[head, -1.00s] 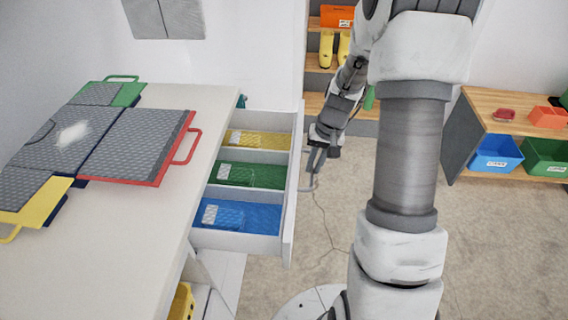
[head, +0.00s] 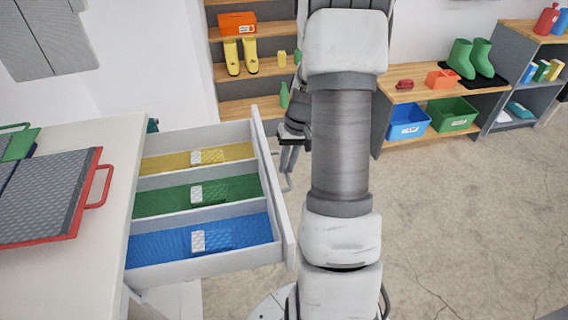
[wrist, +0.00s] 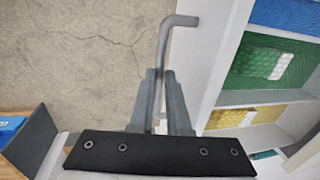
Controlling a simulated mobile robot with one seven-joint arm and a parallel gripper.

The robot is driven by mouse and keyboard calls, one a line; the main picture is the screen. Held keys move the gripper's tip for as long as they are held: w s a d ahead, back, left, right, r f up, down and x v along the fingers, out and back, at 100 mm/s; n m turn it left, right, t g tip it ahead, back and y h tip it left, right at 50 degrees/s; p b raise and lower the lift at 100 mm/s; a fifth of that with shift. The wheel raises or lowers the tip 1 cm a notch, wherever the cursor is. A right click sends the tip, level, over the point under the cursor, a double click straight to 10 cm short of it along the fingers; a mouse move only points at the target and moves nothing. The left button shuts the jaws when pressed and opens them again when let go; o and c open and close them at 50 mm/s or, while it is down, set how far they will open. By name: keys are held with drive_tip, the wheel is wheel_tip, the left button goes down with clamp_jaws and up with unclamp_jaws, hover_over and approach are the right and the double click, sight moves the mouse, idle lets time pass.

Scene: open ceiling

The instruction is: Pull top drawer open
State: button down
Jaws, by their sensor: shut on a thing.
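The top drawer (head: 281,205) stands pulled out from the white counter, with yellow, green and blue compartments showing inside. Its grey bar handle (wrist: 163,62) runs between my gripper's fingers in the wrist view. My gripper (head: 287,160) is at the outer side of the drawer front, shut on the handle. In the wrist view, my gripper (wrist: 161,88) has one finger on each side of the bar. In the head view my arm hides part of the gripper.
The white counter (head: 105,190) on the left holds dark textured panels with red and green handles. A shelf (head: 258,70) with yellow boots stands behind. A low wooden shelf (head: 440,98) with bins is at the right. The floor (head: 460,210) at right is clear.

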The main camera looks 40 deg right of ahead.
drive_tip(key=c, duration=1.2)
unclamp_jaws()
drive_tip(key=shift+o, duration=0.2)
drive_tip(key=s+d+r+p, duration=0.1)
drive_tip(key=d+r+p, duration=0.2)
drive_tip(key=r, duration=1.4)
drive_tip(key=shift+r, duration=0.15)
